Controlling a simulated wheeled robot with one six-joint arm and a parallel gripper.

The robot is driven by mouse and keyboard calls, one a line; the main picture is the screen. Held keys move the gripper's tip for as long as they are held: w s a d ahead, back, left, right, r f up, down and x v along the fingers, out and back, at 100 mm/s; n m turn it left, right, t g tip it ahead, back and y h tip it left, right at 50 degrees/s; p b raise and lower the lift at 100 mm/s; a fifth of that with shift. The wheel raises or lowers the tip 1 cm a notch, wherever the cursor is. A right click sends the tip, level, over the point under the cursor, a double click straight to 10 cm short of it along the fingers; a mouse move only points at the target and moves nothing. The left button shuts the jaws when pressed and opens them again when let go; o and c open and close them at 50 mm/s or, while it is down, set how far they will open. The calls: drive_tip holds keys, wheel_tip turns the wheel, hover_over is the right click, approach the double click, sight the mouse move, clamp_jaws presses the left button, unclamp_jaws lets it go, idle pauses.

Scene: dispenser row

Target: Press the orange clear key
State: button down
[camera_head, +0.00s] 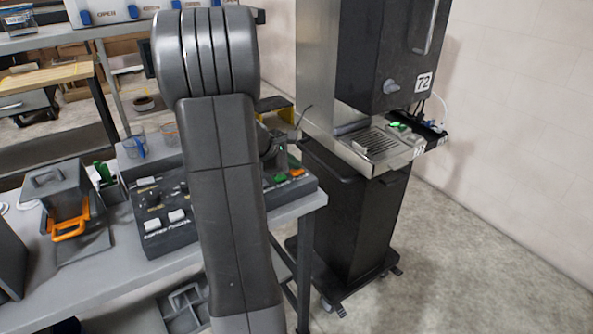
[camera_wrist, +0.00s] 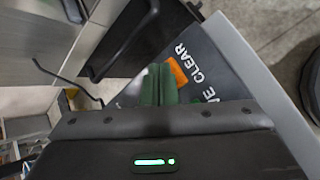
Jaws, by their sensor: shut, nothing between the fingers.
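The orange clear key (camera_wrist: 178,73) is on a dark control panel beside white lettering that reads "CLEAR". It also shows in the head view (camera_head: 297,173), near the panel's right end. My gripper (camera_wrist: 160,72) is shut and empty, its two green fingers side by side. In the wrist view the fingertips lie just left of the orange key and overlap its edge. I cannot tell whether they touch it or hover above it. In the head view my arm hides the middle of the panel (camera_head: 165,238) and most of my gripper.
The panel stands on a grey table (camera_head: 110,255). A grey box with an orange handle (camera_head: 70,229) stands left of it. A dark dispenser marked 72 (camera_head: 385,60) stands on a black wheeled cart (camera_head: 350,220) to the right. Clear floor lies right of the cart.

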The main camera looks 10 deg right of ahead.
sight(293, 171)
idle(0.6)
drive_tip(key=shift+r+p, duration=0.55)
drive_tip(key=shift+r, duration=0.2)
drive_tip(key=shift+r, duration=0.1)
drive_tip(key=shift+r+p, duration=1.85)
drive_tip(key=shift+r, duration=0.55)
